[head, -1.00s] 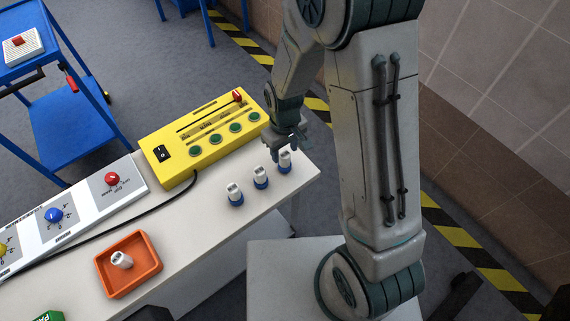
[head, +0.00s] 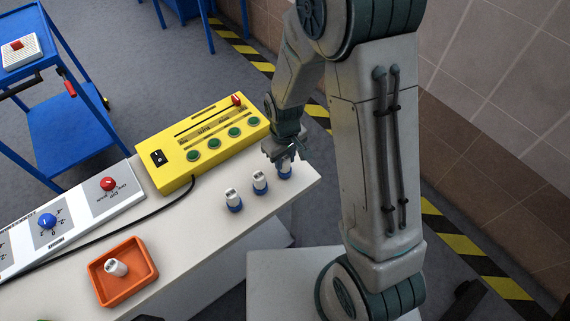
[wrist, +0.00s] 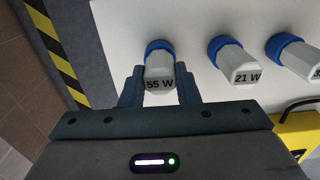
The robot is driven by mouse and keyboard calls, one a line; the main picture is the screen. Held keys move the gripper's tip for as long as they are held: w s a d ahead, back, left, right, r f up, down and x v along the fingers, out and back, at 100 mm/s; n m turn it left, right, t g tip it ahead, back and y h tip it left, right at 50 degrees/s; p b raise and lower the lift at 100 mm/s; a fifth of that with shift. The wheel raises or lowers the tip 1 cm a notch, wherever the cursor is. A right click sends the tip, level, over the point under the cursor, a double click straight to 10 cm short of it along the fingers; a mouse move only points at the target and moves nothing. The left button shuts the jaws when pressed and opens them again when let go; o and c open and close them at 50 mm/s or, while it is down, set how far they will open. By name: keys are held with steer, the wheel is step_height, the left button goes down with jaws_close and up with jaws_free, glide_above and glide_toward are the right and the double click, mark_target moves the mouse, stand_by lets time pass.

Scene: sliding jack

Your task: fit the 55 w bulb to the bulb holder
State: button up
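The 55 W bulb (wrist: 159,77) is white with a blue base and stands upright on the white table in the wrist view. It also shows under my gripper in the head view (head: 285,169). My gripper (wrist: 159,72) has one finger on each side of this bulb, close to its sides; it looks open, and I cannot make out firm contact. In the head view my gripper (head: 283,152) is low over the bulb and partly hides its top. I cannot identify the bulb holder in these views.
A 21 W bulb (wrist: 233,62) and another bulb (head: 233,200) stand in a row beside it. Behind the row is a yellow box (head: 172,175) with a red slider. An orange tray (head: 119,297) holds a white piece. A black cable crosses the table.

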mark_target(284, 158)
jaws_close()
steer(key=shift+r+p, duration=0.45)
steer(key=shift+r, duration=0.3)
stand_by(0.3)
steer(key=shift+r+p, duration=1.05)
steer(key=shift+r, duration=0.5)
